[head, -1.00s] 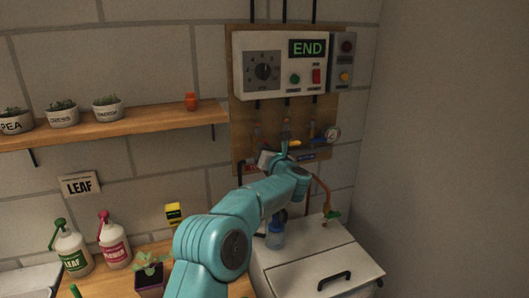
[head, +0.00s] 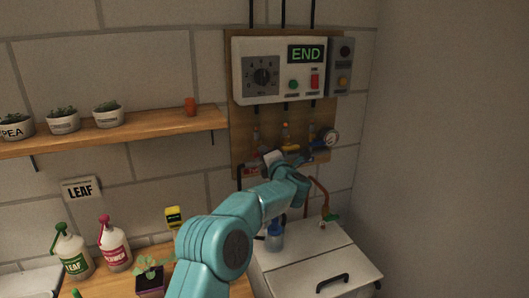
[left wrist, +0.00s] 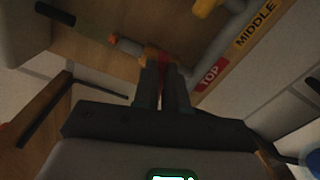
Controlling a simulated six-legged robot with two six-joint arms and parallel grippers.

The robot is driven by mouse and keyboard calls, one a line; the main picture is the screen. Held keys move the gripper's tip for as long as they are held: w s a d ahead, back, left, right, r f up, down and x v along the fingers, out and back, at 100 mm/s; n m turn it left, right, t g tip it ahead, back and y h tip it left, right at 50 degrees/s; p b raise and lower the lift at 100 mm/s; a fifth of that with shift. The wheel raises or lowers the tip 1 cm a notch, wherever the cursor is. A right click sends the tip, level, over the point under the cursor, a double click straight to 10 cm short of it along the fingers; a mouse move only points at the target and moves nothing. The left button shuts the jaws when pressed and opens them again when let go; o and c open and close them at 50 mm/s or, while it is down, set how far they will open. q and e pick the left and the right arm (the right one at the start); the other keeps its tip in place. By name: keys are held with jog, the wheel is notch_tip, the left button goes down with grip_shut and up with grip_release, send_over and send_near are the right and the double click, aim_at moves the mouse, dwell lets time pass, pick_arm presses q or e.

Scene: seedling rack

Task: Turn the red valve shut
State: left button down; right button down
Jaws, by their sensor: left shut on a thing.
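The red valve (left wrist: 155,54) shows in the left wrist view as a small red-orange handle on a grey pipe, by a red label reading TOP (left wrist: 210,76). My left gripper (left wrist: 161,72) is shut on the handle; its dark fingers hide part of it. In the head view my left gripper (head: 270,156) is at the lower left of the wooden valve board (head: 240,125). The red handle is hidden there behind the gripper and wrist. My right gripper is in neither view.
A control box (head: 243,84) above the valves reads END. A yellow label reading MIDDLE (left wrist: 258,27) is beside the TOP label. A white cabinet (head: 330,262) stands below. A shelf (head: 150,126) with pots is left.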

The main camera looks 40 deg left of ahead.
pick_arm(q)
jog(key=shift+w+d+m+p, duration=0.1)
jog(key=shift+m+p, duration=0.4)
jog(key=shift+m, duration=1.1)
jog(key=shift+f, duration=0.1)
jog(key=c, duration=1.2)
grip_release()
jog(key=shift+d, duration=0.1)
jog(key=b+v, duration=0.6)
jog(key=v, duration=1)
jog(key=shift+s+d, duration=0.1)
jog(key=shift+s, duration=0.1)
